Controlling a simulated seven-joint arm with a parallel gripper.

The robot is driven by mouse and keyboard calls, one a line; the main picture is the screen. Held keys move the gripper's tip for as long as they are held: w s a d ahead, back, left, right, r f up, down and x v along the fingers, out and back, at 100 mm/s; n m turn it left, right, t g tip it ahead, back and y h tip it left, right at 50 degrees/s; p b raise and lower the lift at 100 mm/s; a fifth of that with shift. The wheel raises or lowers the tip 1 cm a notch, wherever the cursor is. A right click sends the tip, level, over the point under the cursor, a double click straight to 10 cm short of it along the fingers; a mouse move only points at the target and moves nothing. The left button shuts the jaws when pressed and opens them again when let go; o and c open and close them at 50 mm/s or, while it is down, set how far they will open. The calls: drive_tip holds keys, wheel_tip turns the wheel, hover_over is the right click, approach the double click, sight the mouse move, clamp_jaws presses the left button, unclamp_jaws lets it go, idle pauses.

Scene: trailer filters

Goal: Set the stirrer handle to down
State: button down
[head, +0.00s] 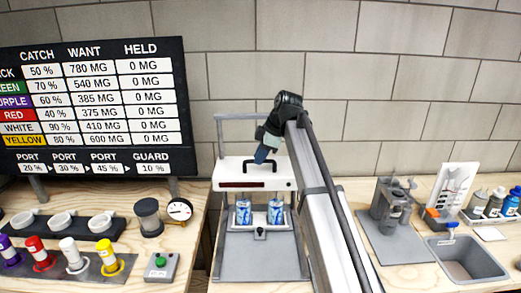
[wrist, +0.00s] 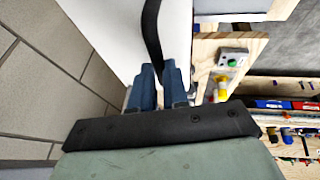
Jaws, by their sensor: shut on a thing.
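The stirrer handle is a black bar (head: 249,162) on the front of a white box-like head (head: 231,176) in the head view. The white head sits raised above a grey platform holding two blue-and-white cans (head: 243,213) (head: 276,212). My gripper (head: 262,154) reaches down to the handle from above. In the wrist view, the black handle (wrist: 152,32) runs between the blue fingers of my gripper (wrist: 157,72). The fingers are shut on it, and they hide its lower part.
A sign board (head: 95,105) stands at left, above coloured cylinders (head: 36,250) and a green-button box (head: 160,265). A pressure gauge (head: 180,209) stands near the platform. A sink (head: 466,262), bottles (head: 494,203) and a grey device (head: 391,205) are at right.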

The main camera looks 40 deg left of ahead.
drive_tip(key=shift+f, duration=0.25)
drive_tip(key=c, duration=1.5)
unclamp_jaws()
drive_tip(key=o, duration=0.4)
drive_tip(key=v, duration=1.4)
drive_tip(key=shift+a, duration=0.1)
